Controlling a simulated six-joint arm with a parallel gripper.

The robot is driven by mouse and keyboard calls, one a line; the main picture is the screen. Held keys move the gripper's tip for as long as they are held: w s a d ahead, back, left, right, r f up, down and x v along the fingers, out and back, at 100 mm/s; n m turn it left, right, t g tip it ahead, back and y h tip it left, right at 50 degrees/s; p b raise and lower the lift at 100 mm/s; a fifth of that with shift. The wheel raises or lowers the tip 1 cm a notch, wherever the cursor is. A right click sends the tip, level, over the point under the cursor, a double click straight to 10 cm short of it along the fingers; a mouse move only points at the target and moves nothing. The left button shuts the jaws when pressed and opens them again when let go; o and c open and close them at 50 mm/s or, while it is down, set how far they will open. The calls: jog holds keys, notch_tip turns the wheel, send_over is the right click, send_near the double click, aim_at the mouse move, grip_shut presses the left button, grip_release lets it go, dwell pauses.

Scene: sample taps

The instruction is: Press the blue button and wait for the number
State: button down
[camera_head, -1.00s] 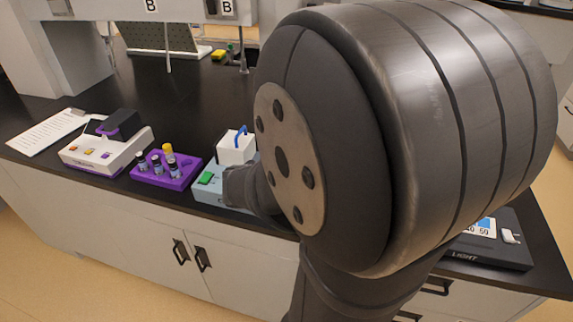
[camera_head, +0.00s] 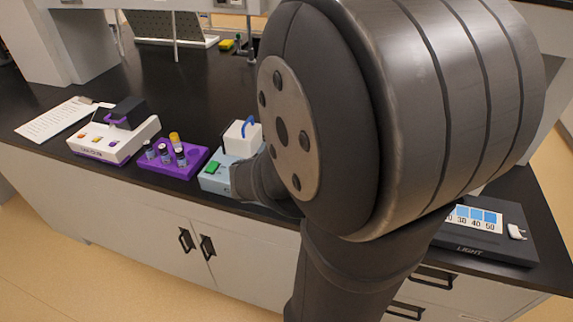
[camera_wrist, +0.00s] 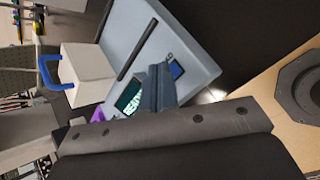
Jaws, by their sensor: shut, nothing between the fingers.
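The light blue device (camera_head: 216,184) stands near the bench's front edge, with a green display (camera_head: 211,168) and a white box with a blue handle (camera_head: 240,138). In the wrist view the device (camera_wrist: 195,45) fills the upper middle, and its green display (camera_wrist: 130,98) shows partly covered lettering. A small dark blue button (camera_wrist: 177,70) lies just right of my gripper's tips. My gripper (camera_wrist: 161,72) is shut and empty, with its tips beside the button; I cannot tell if they touch it. In the head view my arm hides the button and the fingers.
A purple rack (camera_head: 155,166) with several vials stands left of the device. Further left are a white instrument (camera_head: 92,140) and a paper sheet (camera_head: 55,120). A dark light box (camera_head: 500,240) with a numbered strip sits at the right. The bench behind is mostly clear.

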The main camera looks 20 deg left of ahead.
jog(key=shift+f, duration=0.3)
dwell(0.4)
jog(key=shift+r, duration=0.85)
jog(key=shift+r, duration=0.1)
jog(key=shift+r, duration=2.4)
notch_tip(320, 180, up, 4)
jog(key=shift+f, duration=0.1)
jog(key=shift+f, duration=0.1)
